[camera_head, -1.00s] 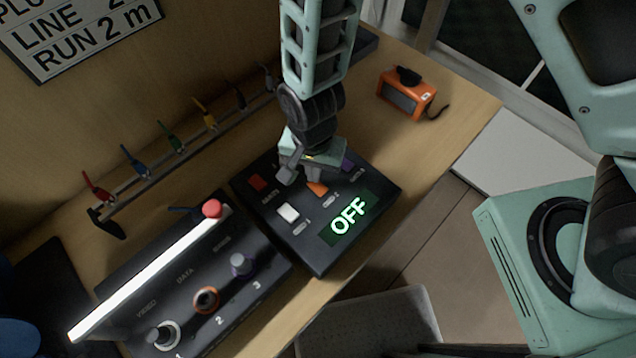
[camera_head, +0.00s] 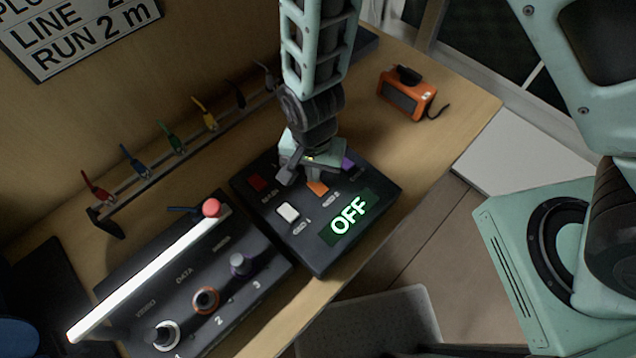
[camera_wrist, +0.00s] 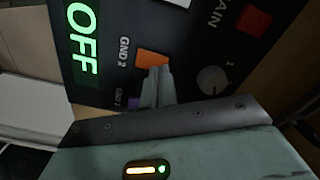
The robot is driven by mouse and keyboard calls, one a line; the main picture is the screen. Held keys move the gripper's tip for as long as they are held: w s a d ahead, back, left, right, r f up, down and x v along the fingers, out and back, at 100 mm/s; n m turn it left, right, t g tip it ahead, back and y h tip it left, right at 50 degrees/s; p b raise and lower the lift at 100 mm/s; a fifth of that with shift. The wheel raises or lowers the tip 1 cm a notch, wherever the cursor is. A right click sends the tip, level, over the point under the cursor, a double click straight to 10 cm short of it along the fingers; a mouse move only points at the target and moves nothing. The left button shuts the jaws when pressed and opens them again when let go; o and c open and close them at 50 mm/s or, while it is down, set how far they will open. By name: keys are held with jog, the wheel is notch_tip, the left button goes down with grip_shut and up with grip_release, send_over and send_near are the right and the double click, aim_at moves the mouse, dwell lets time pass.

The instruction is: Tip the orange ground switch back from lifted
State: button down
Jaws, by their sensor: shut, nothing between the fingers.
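The orange ground switch (camera_head: 317,188) is a small rocker on a black switch box (camera_head: 318,262), labelled GND 2 in the wrist view, where its orange face (camera_wrist: 152,59) shows beside my fingertips. My gripper (camera_head: 290,178) is shut and empty, low over the box at the switch's upper left in the head view. In the wrist view its closed fingertips (camera_wrist: 158,80) overlap the near edge of the orange switch. I cannot tell whether they touch it. The switch's tilt is hard to read. The box's green display (camera_head: 349,217) reads OFF.
The box also has a red switch (camera_head: 257,183), a white switch (camera_head: 288,212) and a purple switch (camera_head: 348,163). An orange device (camera_head: 406,94) lies behind on the wooden desk.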

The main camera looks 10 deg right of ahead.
jog(key=shift+f+b, duration=0.45)
jog(key=shift+f, duration=0.3)
jog(key=shift+r, duration=0.1)
notch_tip(320, 180, up, 7)
jog(key=p, duration=0.6)
dwell(0.5)
dwell(0.4)
notch_tip(320, 180, up, 8)
jog(key=s+n+y+b, duration=0.1)
jog(key=s+n+b, duration=0.2)
jog(key=n, duration=0.1)
notch_tip(320, 180, up, 4)
jog(key=n+b, duration=0.1)
jog(key=n, duration=0.2)
send_over(316, 195)
jog(key=s+d, duration=0.2)
jog(key=s, duration=0.1)
jog(key=s+d+r+n+b, duration=0.2)
jog(key=s+d+r+n, duration=0.3)
jog(key=d+n, duration=0.1)
jog(key=shift+s+b, duration=0.3)
jog(key=shift+b, duration=0.1)
